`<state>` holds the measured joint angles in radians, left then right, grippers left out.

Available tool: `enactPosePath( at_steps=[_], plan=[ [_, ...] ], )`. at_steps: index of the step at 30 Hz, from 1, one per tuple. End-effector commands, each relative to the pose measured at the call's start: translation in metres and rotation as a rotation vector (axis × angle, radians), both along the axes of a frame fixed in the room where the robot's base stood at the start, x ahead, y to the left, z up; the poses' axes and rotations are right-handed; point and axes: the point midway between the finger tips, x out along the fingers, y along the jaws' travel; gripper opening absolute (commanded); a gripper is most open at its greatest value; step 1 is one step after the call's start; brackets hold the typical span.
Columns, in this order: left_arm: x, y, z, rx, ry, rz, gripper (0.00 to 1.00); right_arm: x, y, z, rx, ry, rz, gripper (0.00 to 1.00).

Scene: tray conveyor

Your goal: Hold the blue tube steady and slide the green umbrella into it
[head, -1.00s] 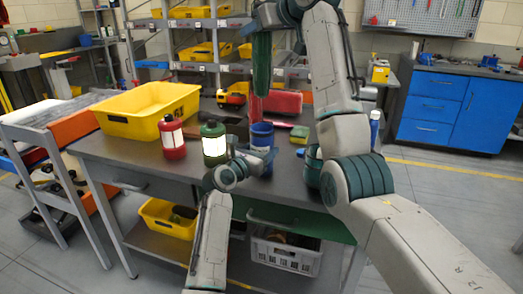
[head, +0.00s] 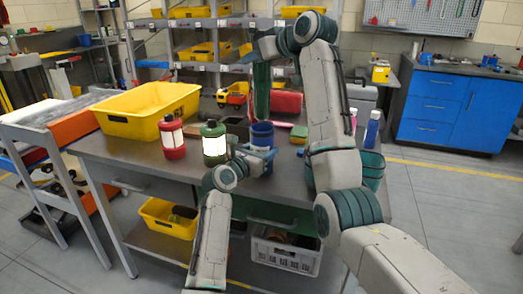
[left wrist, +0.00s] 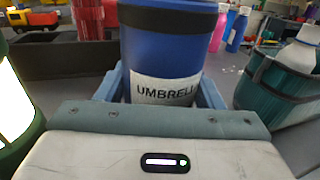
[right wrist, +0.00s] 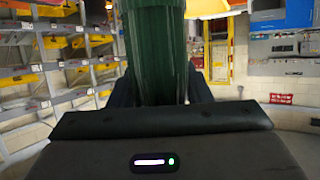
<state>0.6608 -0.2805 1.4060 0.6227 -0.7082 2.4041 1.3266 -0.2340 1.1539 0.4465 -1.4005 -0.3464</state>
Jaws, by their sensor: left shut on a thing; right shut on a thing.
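The blue tube (head: 262,137) stands upright on the grey table. Its "UMBRELLA" label faces my left gripper (head: 258,158), which is shut around its lower part; in the left wrist view the jaws sit on both sides of the tube (left wrist: 170,45). My right gripper (head: 264,58) is shut on the green umbrella (head: 262,92) near its upper part. The umbrella hangs upright above the tube, its lower end close to the rim in the head view. I cannot tell whether the tip is inside. The right wrist view shows the umbrella (right wrist: 155,50) between dark jaws.
A green lantern (head: 213,143) and a red lantern (head: 172,138) stand left of the tube. A yellow bin (head: 150,122) is at the table's left. A red case (head: 287,104) lies behind. A teal container (head: 372,170) and bottles stand to the right.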

Motion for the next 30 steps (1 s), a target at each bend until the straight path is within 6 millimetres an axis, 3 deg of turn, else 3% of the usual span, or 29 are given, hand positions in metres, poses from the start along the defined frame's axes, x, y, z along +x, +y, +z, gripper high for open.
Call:
enactPosePath(
  at_steps=[24,30],
  plan=[
    [0.0,0.0,0.0,0.0,0.0,0.0,0.37,0.0,0.0,-0.057,0.001,-0.001,0.0,0.0],
    [0.0,0.0,0.0,0.0,0.0,0.0,0.37,0.0,0.0,-0.061,0.001,-0.002,0.0,0.0]
  ],
)
